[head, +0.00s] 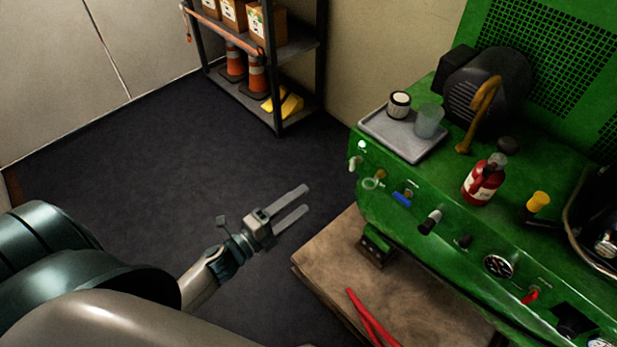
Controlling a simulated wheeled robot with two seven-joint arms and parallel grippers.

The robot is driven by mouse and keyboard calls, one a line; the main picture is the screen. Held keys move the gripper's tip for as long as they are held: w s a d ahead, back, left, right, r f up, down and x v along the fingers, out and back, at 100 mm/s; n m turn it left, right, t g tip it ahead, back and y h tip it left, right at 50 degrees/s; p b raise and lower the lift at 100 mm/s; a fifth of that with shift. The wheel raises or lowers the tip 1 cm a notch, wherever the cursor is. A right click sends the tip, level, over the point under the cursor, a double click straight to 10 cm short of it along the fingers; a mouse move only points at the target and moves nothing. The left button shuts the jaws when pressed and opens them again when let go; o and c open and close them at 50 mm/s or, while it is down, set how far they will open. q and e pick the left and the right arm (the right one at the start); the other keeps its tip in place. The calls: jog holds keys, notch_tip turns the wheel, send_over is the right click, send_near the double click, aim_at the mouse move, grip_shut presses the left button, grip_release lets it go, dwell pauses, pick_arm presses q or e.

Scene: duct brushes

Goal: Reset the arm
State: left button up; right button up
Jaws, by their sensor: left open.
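My left gripper (291,204) shows in the head view, left of the green machine. Its two grey fingers are parallel and apart, with nothing between them. They point up and to the right, over the dark floor. The gripper appears clear of the machine and of the wooden surface below it. My left arm comes in from the lower left. My right gripper is not in view. No duct brush can be made out.
A green machine (400,218) with knobs and a gauge fills the right side. On it are a grey tray (391,140), a red bottle (483,182) and a dark motor (474,92). Red handles (366,318) lie on a wooden surface (330,262). A shelf (297,47) stands behind.

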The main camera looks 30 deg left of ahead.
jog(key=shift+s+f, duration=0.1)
pick_arm(q)
jog(key=s+f+n+g+y+p, duration=0.4)
jog(key=f+n, duration=0.7)
jog(key=f, duration=0.7)
jog(key=s+d+f+n+g, duration=0.3)
jog(key=s+f+n, duration=0.1)
jog(key=s+f, duration=0.4)
jog(key=s+d+f+n+g+y, duration=0.1)
jog(key=s+d+f+n+g, duration=0.2)
jog(key=s+f, duration=0.5)
jog(key=shift+s+d+f+n+g+p, duration=0.25)
jog(key=shift+s+d+n+g+p, duration=0.1)
jog(key=shift+s+n+g, duration=0.35)
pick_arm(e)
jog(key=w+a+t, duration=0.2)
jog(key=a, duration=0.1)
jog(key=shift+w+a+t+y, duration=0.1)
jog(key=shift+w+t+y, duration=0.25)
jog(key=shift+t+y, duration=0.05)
